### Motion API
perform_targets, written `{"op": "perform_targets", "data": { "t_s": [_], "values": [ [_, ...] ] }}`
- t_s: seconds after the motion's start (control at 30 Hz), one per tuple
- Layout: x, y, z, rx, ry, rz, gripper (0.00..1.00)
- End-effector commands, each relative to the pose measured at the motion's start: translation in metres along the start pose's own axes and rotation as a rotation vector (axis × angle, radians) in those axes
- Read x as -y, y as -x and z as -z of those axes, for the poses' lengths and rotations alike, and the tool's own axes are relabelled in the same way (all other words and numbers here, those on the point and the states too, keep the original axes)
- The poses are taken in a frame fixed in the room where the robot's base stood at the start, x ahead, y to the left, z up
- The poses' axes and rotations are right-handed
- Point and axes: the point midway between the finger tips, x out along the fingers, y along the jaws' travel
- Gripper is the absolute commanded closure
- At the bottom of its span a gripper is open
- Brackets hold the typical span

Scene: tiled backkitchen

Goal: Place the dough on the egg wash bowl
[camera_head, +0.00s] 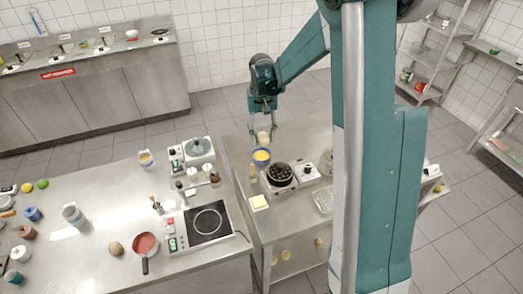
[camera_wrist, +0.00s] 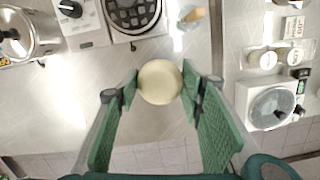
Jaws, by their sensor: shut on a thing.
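My gripper (camera_head: 263,128) is shut on the dough (camera_wrist: 160,82), a pale round ball held between the two green finger pads. In the head view the dough (camera_head: 263,137) hangs at the fingertips, just beyond the egg wash bowl in the picture.
A scale (camera_head: 199,149) and small jars are on the left table. A clear tray (camera_head: 322,200) lies to the right.

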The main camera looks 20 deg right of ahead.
Motion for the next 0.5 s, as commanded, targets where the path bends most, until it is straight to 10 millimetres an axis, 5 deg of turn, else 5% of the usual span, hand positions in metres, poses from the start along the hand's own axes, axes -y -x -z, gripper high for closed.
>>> {"op": "perform_targets", "data": {
  "t_s": [0.5],
  "values": [
    [-0.0051,0.0051,-0.0013,0.000,-0.013,0.001,0.75]
  ]
}}
